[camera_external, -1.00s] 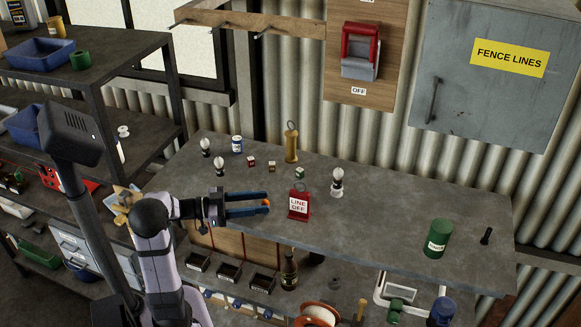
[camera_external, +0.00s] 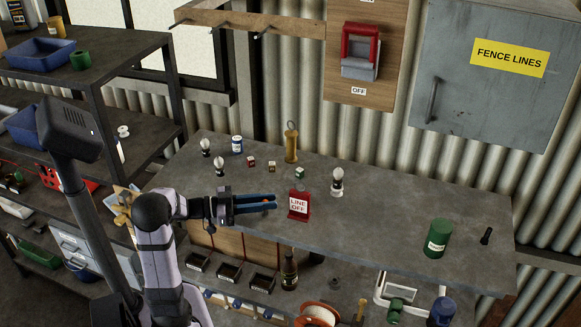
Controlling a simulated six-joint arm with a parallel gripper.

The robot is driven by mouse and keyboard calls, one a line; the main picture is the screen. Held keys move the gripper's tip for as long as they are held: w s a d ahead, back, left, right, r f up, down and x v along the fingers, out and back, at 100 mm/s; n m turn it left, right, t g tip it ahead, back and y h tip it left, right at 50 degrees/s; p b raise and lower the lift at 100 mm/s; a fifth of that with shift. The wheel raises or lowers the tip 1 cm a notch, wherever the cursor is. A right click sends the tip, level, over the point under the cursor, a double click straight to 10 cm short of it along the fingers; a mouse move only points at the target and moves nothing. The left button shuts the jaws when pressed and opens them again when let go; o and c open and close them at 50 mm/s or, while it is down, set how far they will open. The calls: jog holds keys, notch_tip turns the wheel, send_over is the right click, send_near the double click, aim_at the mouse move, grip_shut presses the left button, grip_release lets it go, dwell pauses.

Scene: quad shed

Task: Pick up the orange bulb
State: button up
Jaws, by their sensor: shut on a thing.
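My gripper (camera_external: 274,201) reaches in from the left, low over the front part of the grey bench (camera_external: 390,225). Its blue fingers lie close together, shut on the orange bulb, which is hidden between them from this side. The fingertips are just left of the red LINE OFF sign (camera_external: 299,204), with a small gap. I cannot tell whether the bulb touches the bench.
White bulbs on dark bases stand at the left (camera_external: 205,147), beside it (camera_external: 219,167), and on a white holder (camera_external: 337,182). The bench's right middle is clear.

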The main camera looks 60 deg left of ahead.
jog(key=shift+r, duration=0.15)
notch_tip(320, 180, up, 10)
jog(key=shift+f+b, duration=0.1)
jog(key=shift+b, duration=0.75)
